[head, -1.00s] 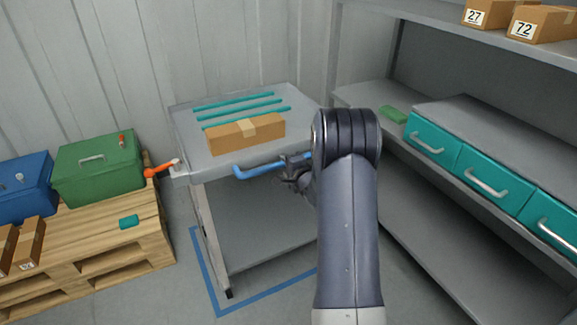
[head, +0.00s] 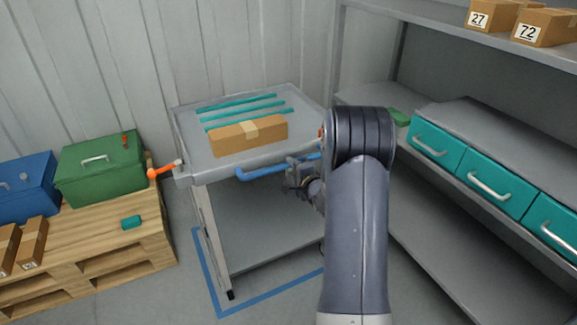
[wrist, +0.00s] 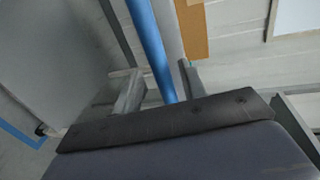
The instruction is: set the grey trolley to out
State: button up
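The grey trolley (head: 187,150) stands against the corrugated wall, with a blue handle (head: 255,173) along its front edge. My gripper (head: 291,167) is at the right part of this handle. In the wrist view, the blue handle (wrist: 150,45) runs between the two fingers of my gripper (wrist: 160,85). The fingers are apart, with a small gap visible on each side of the bar. My arm hides the trolley's front right corner and part of the gripper.
A cardboard box (head: 240,138) and teal rods (head: 240,100) lie on the trolley top. A blue floor outline (head: 213,285) shows at its left and front. A pallet (head: 110,245) with green box (head: 97,170) stands left; a shelf with teal drawers (head: 437,143) stands right.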

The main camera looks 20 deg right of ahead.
aim_at(289, 166)
jog(key=s+r, duration=0.1)
jog(key=s, duration=0.6)
jog(key=shift+s+r, duration=0.15)
jog(key=shift+r, duration=0.1)
jog(key=shift+d, duration=0.1)
jog(key=w, duration=0.3)
jog(key=w+f, duration=0.1)
jog(key=w, duration=0.3)
jog(key=w+f, duration=0.1)
jog(key=w, duration=0.2)
jog(key=shift+w+a+f, duration=0.1)
jog(key=shift+w+a, duration=0.1)
jog(key=shift+w, duration=0.15)
jog(key=s+b, duration=0.1)
jog(key=s, duration=0.1)
jog(key=shift+s+d, duration=0.1)
jog(key=shift+s, duration=0.25)
jog(key=shift+w, duration=0.15)
